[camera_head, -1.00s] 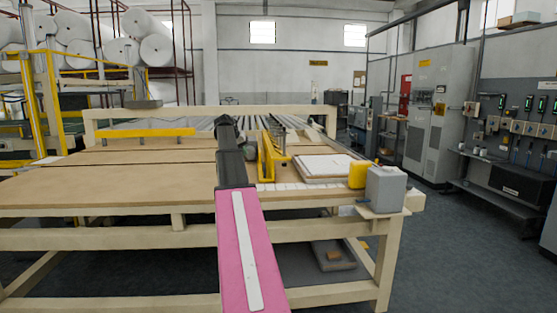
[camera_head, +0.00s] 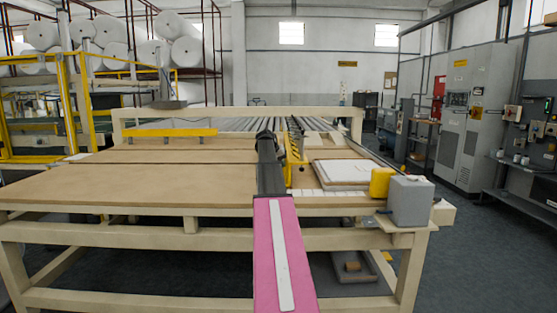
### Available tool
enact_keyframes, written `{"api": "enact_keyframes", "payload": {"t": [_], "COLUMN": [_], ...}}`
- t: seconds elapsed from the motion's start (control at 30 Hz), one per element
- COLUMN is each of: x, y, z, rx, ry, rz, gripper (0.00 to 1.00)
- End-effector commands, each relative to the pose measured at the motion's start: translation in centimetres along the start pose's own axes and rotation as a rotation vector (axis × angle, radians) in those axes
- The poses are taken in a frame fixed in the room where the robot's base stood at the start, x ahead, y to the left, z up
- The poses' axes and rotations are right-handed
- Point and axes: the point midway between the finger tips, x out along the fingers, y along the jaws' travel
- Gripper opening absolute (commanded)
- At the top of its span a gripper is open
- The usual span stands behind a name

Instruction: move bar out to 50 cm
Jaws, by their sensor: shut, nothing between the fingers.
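A yellow upright bar (camera_head: 294,160) stands on the right part of the table (camera_head: 130,187), running away from me. A strip of white marks (camera_head: 345,192) lies along the front edge just right of it; its numbers are too small to read. My pink arm reaches over the front edge, and my gripper (camera_head: 266,138) is at its dark far end, just left of the yellow bar. It is shut and empty. I cannot tell whether it touches the bar, as the arm hides part of that area. Another long yellow bar (camera_head: 170,133) lies at the table's back left.
A white pad on a board (camera_head: 343,172) lies right of the upright bar. A yellow block (camera_head: 381,182) and a grey box (camera_head: 410,200) stand at the front right corner. Rollers (camera_head: 230,125) run behind the table. The brown table top on the left is clear.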

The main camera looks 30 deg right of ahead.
Motion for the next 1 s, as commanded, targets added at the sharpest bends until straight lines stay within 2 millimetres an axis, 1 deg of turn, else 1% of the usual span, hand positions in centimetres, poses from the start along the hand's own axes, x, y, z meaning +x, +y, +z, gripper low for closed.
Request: {"api": "enact_keyframes", "payload": {"t": [0.03,0.17,0.57,0.67,0.9,1.0], "x": [0.5,1.2,1.4,1.8,3.6,3.7], "y": [0.0,0.0,0.1,0.9,4.2,4.5], "z": [0.0,0.0,0.0,0.0,0.1,0.0], "rx": [0.000,0.000,0.000,0.001,0.001,0.000], "ry": [-0.001,0.000,0.000,0.000,-0.002,-0.001], "rz": [0.000,0.000,0.000,0.000,0.002,0.000], "gripper": [0.00,0.00,0.00,0.00,0.00,0.00]}}
